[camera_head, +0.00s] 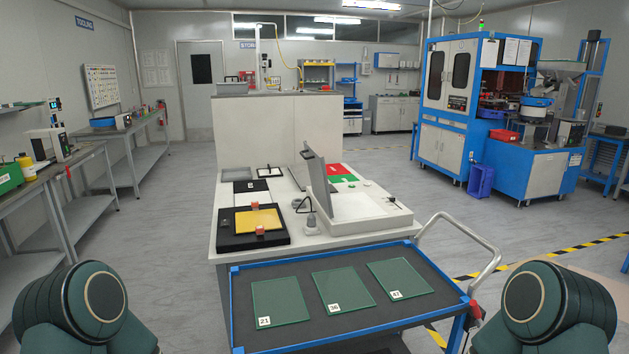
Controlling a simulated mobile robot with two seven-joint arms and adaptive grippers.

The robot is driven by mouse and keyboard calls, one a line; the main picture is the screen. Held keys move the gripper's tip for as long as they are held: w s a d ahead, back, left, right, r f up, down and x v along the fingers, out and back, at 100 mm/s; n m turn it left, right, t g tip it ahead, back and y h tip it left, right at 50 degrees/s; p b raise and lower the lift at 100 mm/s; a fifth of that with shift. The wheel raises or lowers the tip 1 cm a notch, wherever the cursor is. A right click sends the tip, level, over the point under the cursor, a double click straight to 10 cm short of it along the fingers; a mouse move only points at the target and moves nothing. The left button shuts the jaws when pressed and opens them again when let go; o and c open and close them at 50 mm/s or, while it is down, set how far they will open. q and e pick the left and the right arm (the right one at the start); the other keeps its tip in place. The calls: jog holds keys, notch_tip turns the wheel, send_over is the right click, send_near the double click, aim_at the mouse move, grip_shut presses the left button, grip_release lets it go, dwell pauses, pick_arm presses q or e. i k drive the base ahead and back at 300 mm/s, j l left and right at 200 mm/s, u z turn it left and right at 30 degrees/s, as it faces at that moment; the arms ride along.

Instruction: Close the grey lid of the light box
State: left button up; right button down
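The light box (375,222) is a low white open box on the right part of the white table, with a pale interior. Its grey lid (318,187) stands up steeply along the box's left side, so the box is open. I cannot make out the hinge. Neither of my grippers is in view. Only dark green links of my two arms show at the bottom left and bottom right corners, well apart from the box.
A blue-edged cart (415,316) with several glass plates stands in front of the white table (228,188). A black tray with a yellow plate (257,219) lies left of the lid. A small dark-handled tool (311,221) stands close by the lid.

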aim_at(316, 164)
jog(key=u, duration=0.4)
jog(key=i+j+u, duration=0.1)
jog(key=u, duration=0.75)
jog(key=i+u, duration=0.15)
jog(key=u, duration=0.25)
jog(key=i, duration=1.45)
jog(key=i+j, duration=0.15)
jog(key=i, duration=0.55)
jog(key=i+j+z, duration=0.15)
jog(key=i, duration=0.5)
jog(key=i+z, duration=0.1)
jog(key=z, duration=1.4)
